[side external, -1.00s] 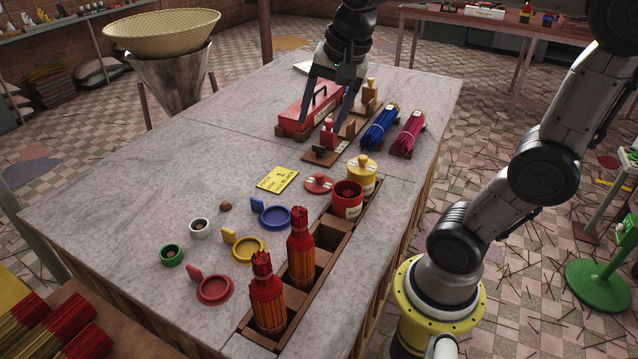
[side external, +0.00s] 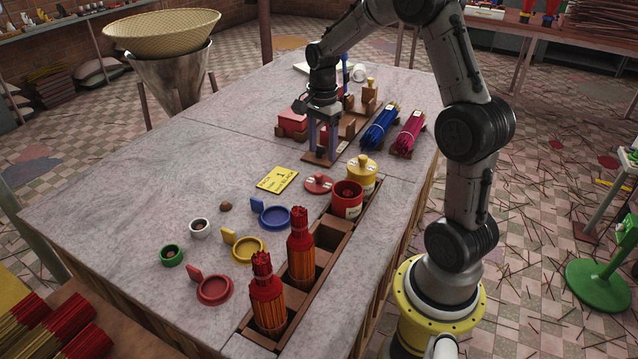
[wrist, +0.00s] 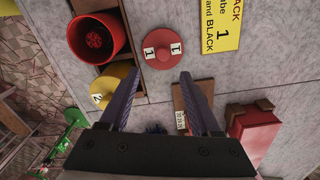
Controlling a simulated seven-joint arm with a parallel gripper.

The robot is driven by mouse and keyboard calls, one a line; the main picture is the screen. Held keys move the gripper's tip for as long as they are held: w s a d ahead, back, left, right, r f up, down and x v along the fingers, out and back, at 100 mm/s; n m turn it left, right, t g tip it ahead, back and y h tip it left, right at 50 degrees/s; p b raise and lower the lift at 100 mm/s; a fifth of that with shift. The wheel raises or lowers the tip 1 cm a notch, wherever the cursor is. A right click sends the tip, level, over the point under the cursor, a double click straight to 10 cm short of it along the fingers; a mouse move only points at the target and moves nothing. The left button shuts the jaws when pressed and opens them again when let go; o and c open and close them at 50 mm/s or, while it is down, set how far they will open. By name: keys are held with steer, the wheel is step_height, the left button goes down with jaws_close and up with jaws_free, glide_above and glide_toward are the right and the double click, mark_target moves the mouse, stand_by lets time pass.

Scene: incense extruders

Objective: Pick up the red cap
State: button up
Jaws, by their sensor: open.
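The red cap (side external: 318,184) is a flat disc with a round knob and white labels marked 1. It lies on the grey table beside the open red cylinder (side external: 347,200), and it also shows in the wrist view (wrist: 162,49). My gripper (side external: 321,152) is open and empty, behind the cap in the side view. In the wrist view the fingertips (wrist: 158,76) point towards the cap, with the cap just beyond the gap between them. I see no contact with the cap.
A yellow lidded cylinder (side external: 362,172) stands beside the red cylinder in the wooden rack (side external: 325,268). A yellow card (side external: 277,179) lies left of the cap. A wooden stand (side external: 318,160) is under my gripper. Blue (side external: 381,127) and magenta (side external: 409,132) stick bundles lie behind.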

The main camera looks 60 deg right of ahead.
mark_target(319, 174)
steer(key=f, duration=0.7)
steer(key=shift+w+a+f, duration=0.15)
steer(key=shift+w+a, duration=0.15)
jaws_close()
